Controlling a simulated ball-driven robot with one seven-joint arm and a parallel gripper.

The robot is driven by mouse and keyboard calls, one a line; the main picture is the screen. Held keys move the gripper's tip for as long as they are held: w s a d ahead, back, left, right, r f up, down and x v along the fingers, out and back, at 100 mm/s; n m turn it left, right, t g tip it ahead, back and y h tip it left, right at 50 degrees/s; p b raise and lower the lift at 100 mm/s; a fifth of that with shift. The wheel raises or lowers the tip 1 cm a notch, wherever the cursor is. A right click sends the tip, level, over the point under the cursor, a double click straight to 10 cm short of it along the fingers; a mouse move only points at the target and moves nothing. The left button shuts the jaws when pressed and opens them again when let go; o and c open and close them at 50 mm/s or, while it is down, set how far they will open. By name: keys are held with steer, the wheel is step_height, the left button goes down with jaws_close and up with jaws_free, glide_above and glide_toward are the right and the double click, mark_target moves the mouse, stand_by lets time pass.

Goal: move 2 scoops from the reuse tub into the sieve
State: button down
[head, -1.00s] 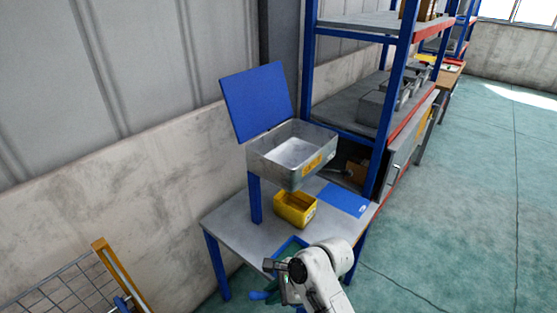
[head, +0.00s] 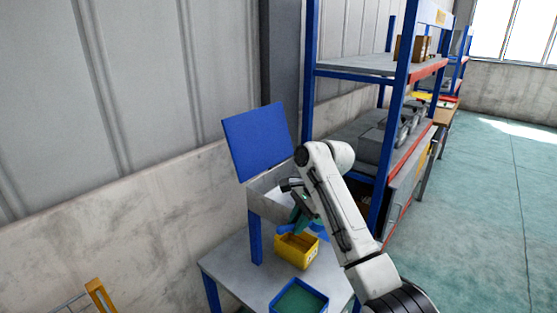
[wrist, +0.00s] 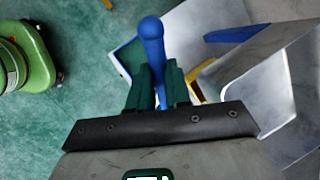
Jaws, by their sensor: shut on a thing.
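My gripper (head: 303,216) is shut on a blue tool with a rounded end (wrist: 152,40). In the wrist view the tool stands out between the green fingers (wrist: 155,88); its working end and any load are hidden. In the head view the gripper is above the yellow bin (head: 297,252) and in front of the open grey box (head: 264,204). A blue-rimmed frame with a green inside (head: 299,297) lies at the table's front edge; it also shows in the wrist view (wrist: 122,60). I cannot tell for sure which container is the reuse tub and which the sieve.
A blue panel (head: 258,141) rises behind the grey box, and a blue post (head: 255,238) stands under it. The grey table top (head: 233,266) is bare at left. A blue-posted shelf rack (head: 370,72) stands close behind at right. Green floor is open at far right.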

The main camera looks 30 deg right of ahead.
steer(key=w+d+r+n+h, duration=0.1)
steer(key=w+d+r, duration=0.6)
steer(key=r, duration=0.1)
steer(key=shift+d+r+n, duration=0.15)
steer(key=shift+r+n, duration=0.05)
steer(key=shift+n, duration=0.1)
